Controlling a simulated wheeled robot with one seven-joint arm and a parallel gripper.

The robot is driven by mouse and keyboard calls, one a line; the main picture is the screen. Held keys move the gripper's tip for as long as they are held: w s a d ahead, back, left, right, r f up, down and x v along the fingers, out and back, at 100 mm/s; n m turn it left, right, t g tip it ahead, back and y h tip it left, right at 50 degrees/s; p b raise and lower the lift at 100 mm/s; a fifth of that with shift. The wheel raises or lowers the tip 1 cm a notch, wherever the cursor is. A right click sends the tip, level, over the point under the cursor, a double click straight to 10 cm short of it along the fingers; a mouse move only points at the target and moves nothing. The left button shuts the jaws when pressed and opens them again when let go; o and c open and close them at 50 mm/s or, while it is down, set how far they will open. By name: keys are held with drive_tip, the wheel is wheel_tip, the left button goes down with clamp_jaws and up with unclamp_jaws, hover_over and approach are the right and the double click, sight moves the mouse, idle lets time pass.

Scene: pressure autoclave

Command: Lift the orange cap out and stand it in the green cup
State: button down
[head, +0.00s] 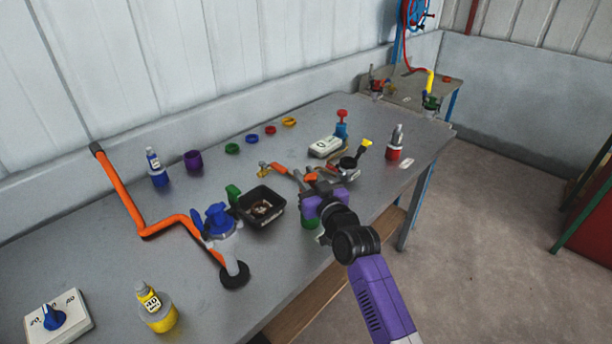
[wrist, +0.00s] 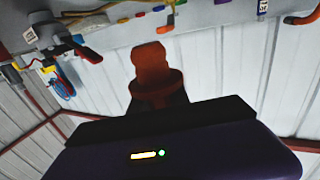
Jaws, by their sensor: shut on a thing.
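The orange cap (head: 311,178) shows at the far end of my gripper (head: 312,196) in the head view. In the wrist view the cap (wrist: 153,78) stands out clear, with a knob and a wider round flange, its lower end hidden between the dark jaws. My gripper is shut on it. The green cup (head: 308,222) shows just below my gripper near the table's front edge, mostly hidden by the gripper. I cannot tell whether the cap is above the cup or touching it.
A black tray (head: 263,222) with small brown pieces and a blue-topped grey fitting (head: 219,222) stand left of my gripper. A pot with a yellow-tipped handle (head: 350,163) and a red bottle (head: 393,152) stand to the right.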

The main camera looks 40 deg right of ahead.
drive_tip(key=shift+f+b, duration=1.1)
drive_tip(key=shift+f, duration=0.4)
drive_tip(key=shift+f+b, duration=1.3)
drive_tip(key=shift+b, duration=0.3)
idle(0.7)
drive_tip(key=shift+r, duration=0.2)
drive_tip(key=shift+r+p, duration=0.8)
drive_tip(key=shift+f+b, duration=1)
drive_tip(key=shift+b, duration=0.2)
idle(1.5)
drive_tip(key=c, duration=1.2)
unclamp_jaws()
drive_tip(key=shift+o, duration=0.2)
drive_tip(key=shift+s+f, duration=0.1)
drive_tip(key=shift+s, duration=0.05)
